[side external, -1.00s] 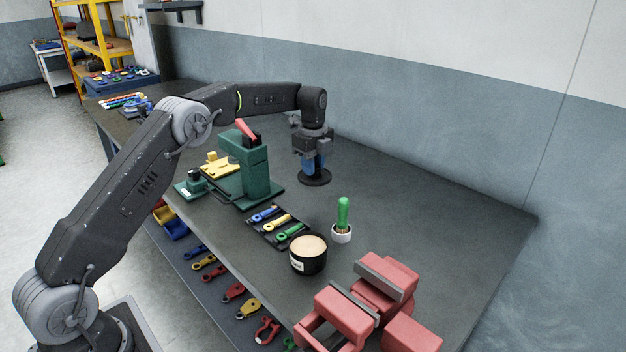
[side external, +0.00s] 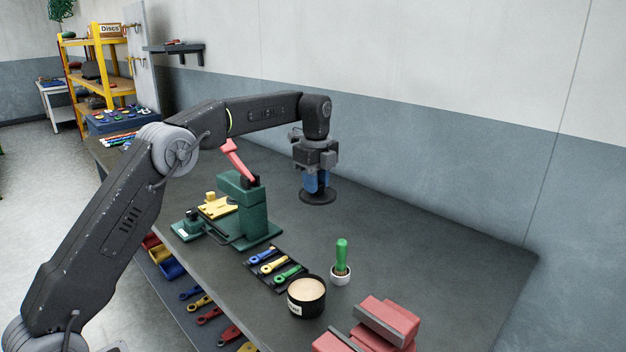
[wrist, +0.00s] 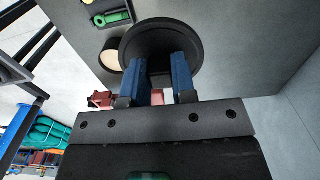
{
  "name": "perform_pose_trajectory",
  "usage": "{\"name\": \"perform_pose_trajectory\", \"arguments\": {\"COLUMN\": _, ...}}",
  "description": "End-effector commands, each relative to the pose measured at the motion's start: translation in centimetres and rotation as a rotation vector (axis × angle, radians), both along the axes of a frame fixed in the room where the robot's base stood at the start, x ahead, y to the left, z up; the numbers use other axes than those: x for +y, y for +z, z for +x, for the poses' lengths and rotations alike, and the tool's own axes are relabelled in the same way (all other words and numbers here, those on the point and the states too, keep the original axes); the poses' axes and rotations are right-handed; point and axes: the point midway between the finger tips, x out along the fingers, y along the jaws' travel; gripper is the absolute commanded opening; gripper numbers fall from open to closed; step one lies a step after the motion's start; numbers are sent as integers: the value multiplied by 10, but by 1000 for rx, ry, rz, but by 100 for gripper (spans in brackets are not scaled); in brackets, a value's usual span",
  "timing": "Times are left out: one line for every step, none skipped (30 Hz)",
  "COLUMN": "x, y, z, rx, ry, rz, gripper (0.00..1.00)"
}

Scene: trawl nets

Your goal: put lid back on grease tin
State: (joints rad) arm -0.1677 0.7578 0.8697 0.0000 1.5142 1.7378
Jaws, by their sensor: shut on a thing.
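The lid (side external: 318,198) is a dark round disc. My gripper (side external: 317,187) is shut on it from above, its blue fingers pointing down, and holds it roughly level over the bench beyond the tin. In the wrist view the lid (wrist: 160,28) lies across the tips of my gripper (wrist: 161,68). The grease tin (side external: 305,306) is a black open cylinder with a pale label and cream-coloured grease, upright near the bench's front edge. In the wrist view the tin (wrist: 104,62) is partly hidden behind the lid.
A green press (side external: 243,208) with a red lever stands left of the lid. A mat of coloured tools (side external: 273,266) lies left of the tin. A green-handled brush in a white pot (side external: 341,262) stands right of it. A red vise (side external: 372,330) is at front right. The back right bench is clear.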

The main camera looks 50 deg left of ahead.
Motion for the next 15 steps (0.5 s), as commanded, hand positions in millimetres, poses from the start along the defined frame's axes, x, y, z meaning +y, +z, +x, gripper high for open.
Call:
{"name": "perform_pose_trajectory", "arguments": {"x": -8, "y": 2, "z": -5, "rx": -1, "ry": -3, "rz": 0, "gripper": 2}}
{"name": "perform_pose_trajectory", "arguments": {"x": -12, "y": 3, "z": -9, "rx": -1, "ry": -3, "rz": 0, "gripper": 2}}
{"name": "perform_pose_trajectory", "arguments": {"x": -18, "y": 4, "z": -14, "rx": -1, "ry": -3, "rz": 0, "gripper": 2}}
{"name": "perform_pose_trajectory", "arguments": {"x": -23, "y": 4, "z": -19, "rx": -1, "ry": -3, "rz": 0, "gripper": 2}}
{"name": "perform_pose_trajectory", "arguments": {"x": -28, "y": 4, "z": -24, "rx": 0, "ry": -4, "rz": 0, "gripper": 2}}
{"name": "perform_pose_trajectory", "arguments": {"x": -36, "y": 5, "z": -32, "rx": -2, "ry": -4, "rz": 0, "gripper": 2}}
{"name": "perform_pose_trajectory", "arguments": {"x": -42, "y": 5, "z": -38, "rx": -2, "ry": -4, "rz": 0, "gripper": 2}}
{"name": "perform_pose_trajectory", "arguments": {"x": -48, "y": 5, "z": -45, "rx": -2, "ry": -5, "rz": 0, "gripper": 2}}
{"name": "perform_pose_trajectory", "arguments": {"x": -55, "y": 5, "z": -55, "rx": -3, "ry": -4, "rz": 0, "gripper": 2}}
{"name": "perform_pose_trajectory", "arguments": {"x": -60, "y": 4, "z": -62, "rx": -2, "ry": -4, "rz": 0, "gripper": 2}}
{"name": "perform_pose_trajectory", "arguments": {"x": -65, "y": 3, "z": -69, "rx": -3, "ry": -5, "rz": 0, "gripper": 2}}
{"name": "perform_pose_trajectory", "arguments": {"x": -72, "y": 2, "z": -79, "rx": -2, "ry": -4, "rz": 0, "gripper": 2}}
{"name": "perform_pose_trajectory", "arguments": {"x": -76, "y": 2, "z": -85, "rx": -4, "ry": -3, "rz": 0, "gripper": 2}}
{"name": "perform_pose_trajectory", "arguments": {"x": -80, "y": 1, "z": -92, "rx": -3, "ry": -4, "rz": 0, "gripper": 2}}
{"name": "perform_pose_trajectory", "arguments": {"x": -85, "y": -1, "z": -100, "rx": -4, "ry": -3, "rz": 0, "gripper": 2}}
